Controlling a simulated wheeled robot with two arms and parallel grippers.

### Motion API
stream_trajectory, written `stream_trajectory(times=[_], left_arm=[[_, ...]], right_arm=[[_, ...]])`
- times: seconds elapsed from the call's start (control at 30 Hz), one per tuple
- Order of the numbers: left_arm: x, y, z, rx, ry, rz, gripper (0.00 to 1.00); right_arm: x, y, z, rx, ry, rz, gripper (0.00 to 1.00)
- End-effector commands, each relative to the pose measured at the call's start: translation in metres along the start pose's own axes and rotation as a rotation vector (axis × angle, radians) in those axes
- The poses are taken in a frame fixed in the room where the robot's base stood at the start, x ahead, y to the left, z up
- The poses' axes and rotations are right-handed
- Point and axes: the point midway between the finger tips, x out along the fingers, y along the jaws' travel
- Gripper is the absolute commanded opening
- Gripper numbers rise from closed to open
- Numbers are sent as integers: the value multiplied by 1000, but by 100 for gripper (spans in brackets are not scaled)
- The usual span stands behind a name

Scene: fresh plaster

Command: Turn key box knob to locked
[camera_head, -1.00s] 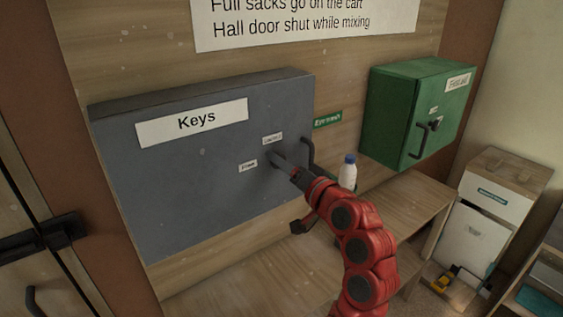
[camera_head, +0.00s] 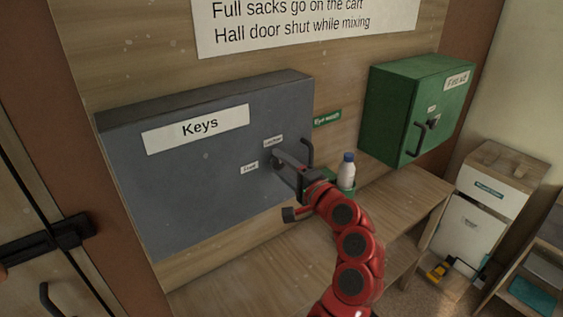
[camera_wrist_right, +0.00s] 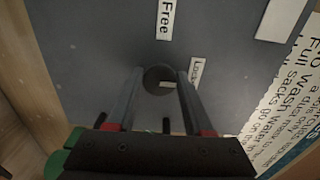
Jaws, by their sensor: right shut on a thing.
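The grey key box (camera_head: 200,185) hangs on the wall with a "Keys" label on its front. Its small dark round knob (camera_wrist_right: 160,80) sits between a "Free" label (camera_head: 250,168) and a "Locked" label (camera_head: 273,142); both labels also show in the right wrist view. My right gripper (camera_head: 279,160) reaches in from the lower right. Its two fingers (camera_wrist_right: 160,84) lie on either side of the knob and are shut on it. The fingers partly hide the knob in the head view, and I cannot tell which label it points to. My left gripper is out of view.
A curved handle (camera_head: 308,153) stands out from the key box close to my right gripper. A white bottle with a blue cap (camera_head: 346,173) stands just right of my wrist. A green first-aid box (camera_head: 394,118) hangs further right. A wooden bench (camera_head: 400,215) runs below.

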Motion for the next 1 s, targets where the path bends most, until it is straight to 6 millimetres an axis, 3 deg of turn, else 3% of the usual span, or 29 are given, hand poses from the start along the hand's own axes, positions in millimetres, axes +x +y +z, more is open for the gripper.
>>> stream_trajectory(times=[0.53, 0.57, 0.6, 0.7, 1.0], left_arm=[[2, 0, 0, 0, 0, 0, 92], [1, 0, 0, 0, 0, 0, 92], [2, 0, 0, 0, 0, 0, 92], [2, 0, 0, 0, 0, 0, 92], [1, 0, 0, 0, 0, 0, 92]], right_arm=[[0, 1, 0, 23, 0, 1, 0], [0, 1, 0, 24, 0, 1, 57], [0, 1, 0, 23, 0, 1, 64], [0, 0, 0, 23, 0, 1, 78], [-1, 0, 0, 22, 0, 0, 78]])
